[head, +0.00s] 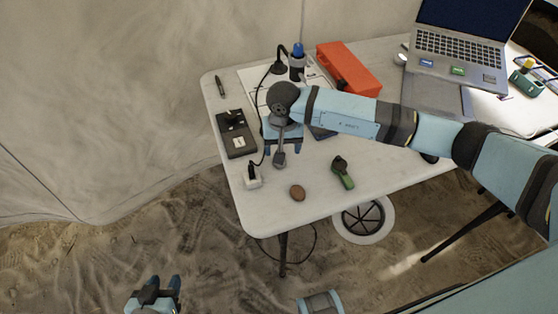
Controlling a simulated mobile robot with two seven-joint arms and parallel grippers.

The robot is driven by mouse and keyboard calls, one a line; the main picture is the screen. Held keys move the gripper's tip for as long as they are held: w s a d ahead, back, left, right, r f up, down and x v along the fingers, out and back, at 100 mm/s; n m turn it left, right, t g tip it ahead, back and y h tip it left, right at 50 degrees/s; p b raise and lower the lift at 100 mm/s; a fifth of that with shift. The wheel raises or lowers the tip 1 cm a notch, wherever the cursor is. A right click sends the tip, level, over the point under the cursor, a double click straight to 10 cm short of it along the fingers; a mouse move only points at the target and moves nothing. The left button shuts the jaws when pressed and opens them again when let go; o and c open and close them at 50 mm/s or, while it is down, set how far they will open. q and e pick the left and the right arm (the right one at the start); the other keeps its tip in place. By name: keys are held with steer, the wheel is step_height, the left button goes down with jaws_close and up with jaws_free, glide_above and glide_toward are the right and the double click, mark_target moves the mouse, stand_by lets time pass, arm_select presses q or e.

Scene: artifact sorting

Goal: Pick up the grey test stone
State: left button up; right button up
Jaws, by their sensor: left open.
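I cannot make out a grey test stone on the white table (385,165); the area under my right gripper is hidden. My left gripper (165,282) is open and empty at the bottom left, over the sandy ground, well away from the table.
A black box device (236,134), a small white block (252,177) and a green-handled tool (343,172) lie around the right gripper. An orange case (348,68), a blue-capped bottle (298,62) and a laptop (460,50) stand behind. The table's front strip is mostly clear.

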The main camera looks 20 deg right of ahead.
steer(key=f, duration=0.5)
steer(key=shift+w+a+f, duration=0.3)
steer(key=shift+a+f, duration=0.05)
steer(key=shift+f, duration=0.05)
steer(key=c, duration=1)
